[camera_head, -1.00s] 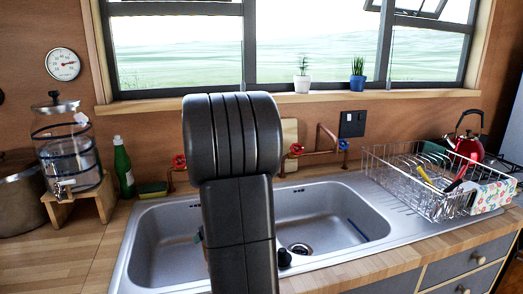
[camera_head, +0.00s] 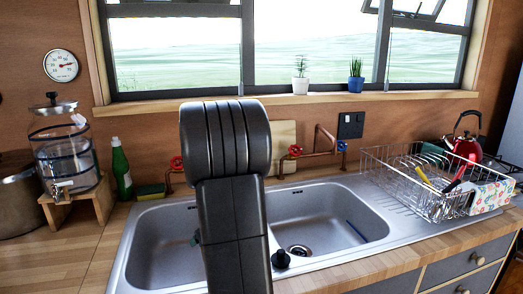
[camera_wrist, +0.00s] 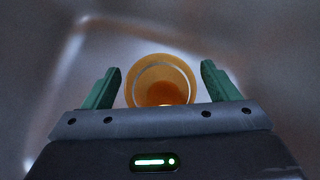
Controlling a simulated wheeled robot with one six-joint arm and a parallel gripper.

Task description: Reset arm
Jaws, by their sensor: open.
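My gripper (camera_wrist: 160,68) is open in the wrist view, with one green finger on each side of an orange round cup (camera_wrist: 160,97). The cup's open rim faces the camera, and its lower edge is hidden by the gripper body. The jaws are not closed on it; whether a finger touches it I cannot tell. Behind it is a blurred grey surface that looks like a sink basin. In the head view my dark arm rises in front of the double sink (camera_head: 330,213) and hides the cup. A small green bit of the gripper shows beside the arm, over the left basin.
A wire dish rack (camera_head: 410,185) stands right of the sink, with a red kettle (camera_head: 467,146) behind it. A glass dispenser (camera_head: 66,155), a green bottle (camera_head: 121,170) and a sponge (camera_head: 151,191) are at the left. Copper pipes (camera_head: 322,150) run along the wall.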

